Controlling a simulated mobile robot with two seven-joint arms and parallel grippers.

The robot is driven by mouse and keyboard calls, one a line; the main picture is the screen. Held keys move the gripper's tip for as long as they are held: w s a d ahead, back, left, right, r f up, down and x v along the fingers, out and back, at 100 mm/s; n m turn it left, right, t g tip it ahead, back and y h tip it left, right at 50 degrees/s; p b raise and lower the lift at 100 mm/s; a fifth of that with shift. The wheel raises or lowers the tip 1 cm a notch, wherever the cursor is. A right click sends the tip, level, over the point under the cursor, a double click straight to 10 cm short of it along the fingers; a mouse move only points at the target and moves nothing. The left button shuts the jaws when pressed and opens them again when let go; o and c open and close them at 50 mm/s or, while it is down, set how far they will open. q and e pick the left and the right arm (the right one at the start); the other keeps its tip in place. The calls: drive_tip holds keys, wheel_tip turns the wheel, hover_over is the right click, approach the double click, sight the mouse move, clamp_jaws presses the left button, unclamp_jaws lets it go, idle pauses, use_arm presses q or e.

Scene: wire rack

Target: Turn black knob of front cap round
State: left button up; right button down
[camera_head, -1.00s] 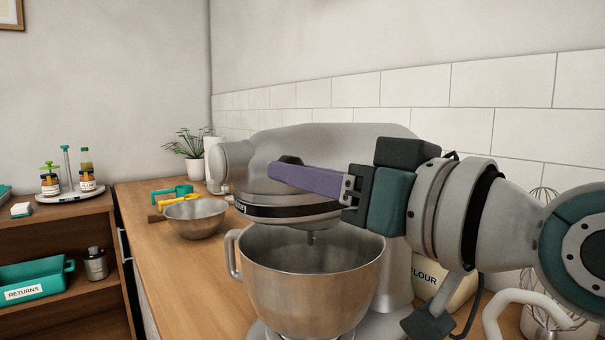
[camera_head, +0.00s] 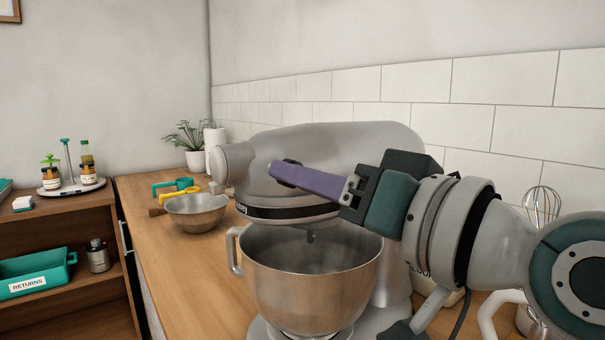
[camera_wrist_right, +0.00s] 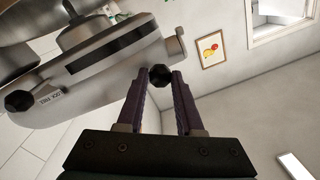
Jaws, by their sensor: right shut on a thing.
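The silver stand mixer (camera_head: 385,140) stands on the counter with its head level over a steel bowl (camera_head: 310,285). The round metal front end (camera_head: 235,163) of its head faces left. My right gripper (camera_head: 279,170) reaches in from the right, its purple fingers along the side of the head. In the right wrist view its fingertips (camera_wrist_right: 159,82) are closed around a small black knob (camera_wrist_right: 159,75), beside the metal front end (camera_wrist_right: 176,48). In the head view the fingers mostly hide this knob. A second black knob (camera_wrist_right: 18,101) sits by a lock label. My left gripper is not in view.
A smaller metal bowl (camera_head: 195,213) and coloured measuring cups (camera_head: 176,186) lie on the counter left of the mixer. A plant (camera_head: 190,142) stands behind them. A whisk (camera_head: 541,205) stands at the right. The tiled wall is close behind the mixer.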

drive_tip(key=c, duration=0.6)
unclamp_jaws()
drive_tip(key=shift+o, duration=0.2)
drive_tip(key=b+v, duration=0.1)
drive_tip(key=v, duration=0.9)
